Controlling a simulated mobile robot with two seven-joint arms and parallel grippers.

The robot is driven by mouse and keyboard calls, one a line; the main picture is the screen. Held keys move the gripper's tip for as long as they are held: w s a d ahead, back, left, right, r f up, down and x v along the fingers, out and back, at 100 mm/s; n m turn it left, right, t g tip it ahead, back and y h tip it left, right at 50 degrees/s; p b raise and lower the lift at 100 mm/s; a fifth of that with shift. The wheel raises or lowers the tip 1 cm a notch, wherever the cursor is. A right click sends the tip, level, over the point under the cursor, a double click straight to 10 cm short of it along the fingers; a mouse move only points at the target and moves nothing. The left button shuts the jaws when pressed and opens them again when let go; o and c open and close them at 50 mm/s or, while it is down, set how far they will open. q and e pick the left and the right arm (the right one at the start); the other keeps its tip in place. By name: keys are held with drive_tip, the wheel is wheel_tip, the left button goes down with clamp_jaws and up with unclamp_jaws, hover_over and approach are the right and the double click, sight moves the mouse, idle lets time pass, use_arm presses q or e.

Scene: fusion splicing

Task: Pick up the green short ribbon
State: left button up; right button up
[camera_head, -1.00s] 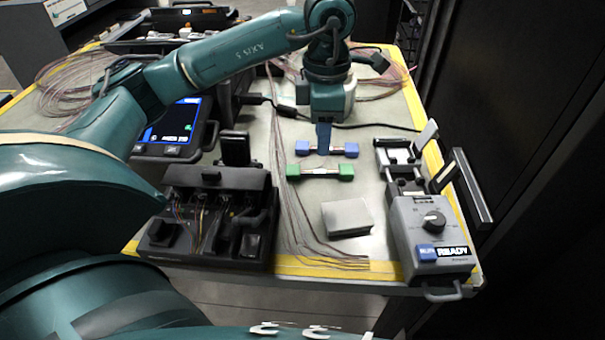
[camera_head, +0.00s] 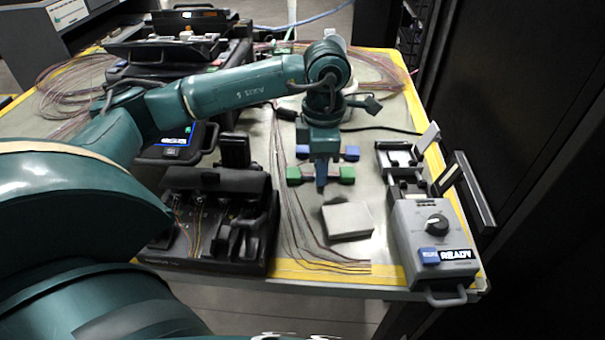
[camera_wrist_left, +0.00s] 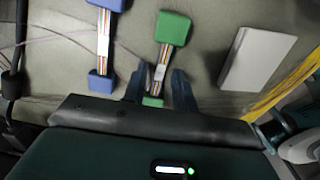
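The green short ribbon (camera_head: 347,174) lies on the table, a striped strip with a green block at each end. My left gripper (camera_head: 322,186) is above it and hides its middle in the head view. In the left wrist view the green ribbon (camera_wrist_left: 173,28) runs between the two dark fingers of the left gripper (camera_wrist_left: 158,74). The fingers are open, one on each side of the strip, close to its nearer green block. I cannot tell whether they touch it. My right gripper is not in view.
A similar blue ribbon (camera_head: 351,153) lies just behind the green one, partly hidden by the gripper. A pale grey box (camera_head: 347,220) sits in front. A grey device marked READY (camera_head: 435,240) stands right, a black splicing unit (camera_head: 215,235) left. Loose fibres run between.

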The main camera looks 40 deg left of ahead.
use_arm(q)
clamp_jaws()
